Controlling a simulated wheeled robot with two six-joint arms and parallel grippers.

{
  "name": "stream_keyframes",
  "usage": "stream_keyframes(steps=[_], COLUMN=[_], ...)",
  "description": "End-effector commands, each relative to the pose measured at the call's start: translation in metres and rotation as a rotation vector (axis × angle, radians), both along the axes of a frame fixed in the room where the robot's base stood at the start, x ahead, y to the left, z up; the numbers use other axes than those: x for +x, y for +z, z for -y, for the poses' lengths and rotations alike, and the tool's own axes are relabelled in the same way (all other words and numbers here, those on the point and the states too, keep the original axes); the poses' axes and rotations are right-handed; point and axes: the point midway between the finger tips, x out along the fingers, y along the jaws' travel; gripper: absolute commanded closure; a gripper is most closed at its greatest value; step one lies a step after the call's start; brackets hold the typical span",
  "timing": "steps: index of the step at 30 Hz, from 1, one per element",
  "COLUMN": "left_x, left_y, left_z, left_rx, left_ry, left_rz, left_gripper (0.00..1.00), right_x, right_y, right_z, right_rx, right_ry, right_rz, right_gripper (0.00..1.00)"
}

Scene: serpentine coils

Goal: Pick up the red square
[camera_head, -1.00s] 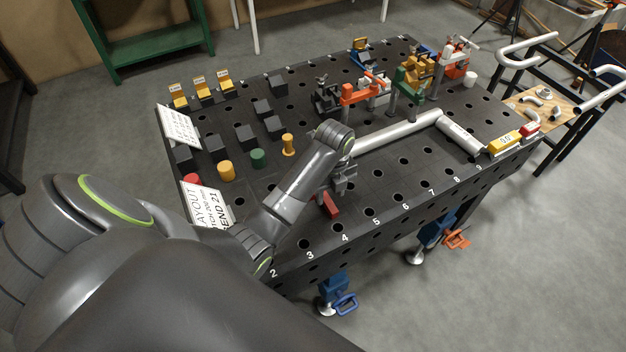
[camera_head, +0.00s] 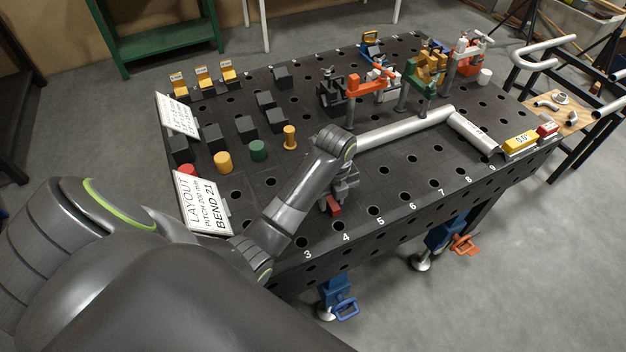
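A small red piece (camera_head: 334,207), which looks like the red square, is on the dark perforated table (camera_head: 268,183) near its front edge, close to the number 4. Only part of it shows; the rest is hidden by my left gripper (camera_head: 338,200). The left gripper points down right at the red piece, with its fingers around or just beside it; I cannot tell which. The fingers are too small and dark to show whether they are open or shut. My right gripper is not in view.
A silver bent tube (camera_head: 405,128) lies just beyond the gripper. Clamps (camera_head: 365,88) stand behind it. Black blocks (camera_head: 246,127), a yellow cylinder (camera_head: 223,162), a green cylinder (camera_head: 258,151) and a white layout sign (camera_head: 203,203) are to the left. A yellow level (camera_head: 519,141) is at right.

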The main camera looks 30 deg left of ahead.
Motion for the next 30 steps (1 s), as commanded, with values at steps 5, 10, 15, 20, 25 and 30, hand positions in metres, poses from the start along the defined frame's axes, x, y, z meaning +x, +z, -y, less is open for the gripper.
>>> stream_keyframes(steps=[5,10,15,20,25,30], left_x=[0.000,0.000,0.001,0.001,0.002,0.001], left_y=[0.000,0.000,0.001,0.002,0.010,0.033], left_z=[0.000,0.000,0.000,0.000,0.000,0.000], left_rx=[0.000,0.000,0.001,0.001,0.001,0.001], left_ry=[0.000,0.000,0.000,0.000,0.000,0.000], left_rz=[0.000,0.000,0.003,0.003,0.006,0.004], left_gripper=[0.90,1.00,1.00,1.00,1.00,1.00], right_x=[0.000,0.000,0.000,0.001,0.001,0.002], right_y=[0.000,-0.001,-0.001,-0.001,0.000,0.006], right_z=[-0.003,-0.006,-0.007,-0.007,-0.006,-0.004], right_rx=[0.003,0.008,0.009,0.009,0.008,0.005], right_ry=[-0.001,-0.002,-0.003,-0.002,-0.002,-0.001], right_rz=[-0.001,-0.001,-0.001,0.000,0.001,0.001], right_gripper=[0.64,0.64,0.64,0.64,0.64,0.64])
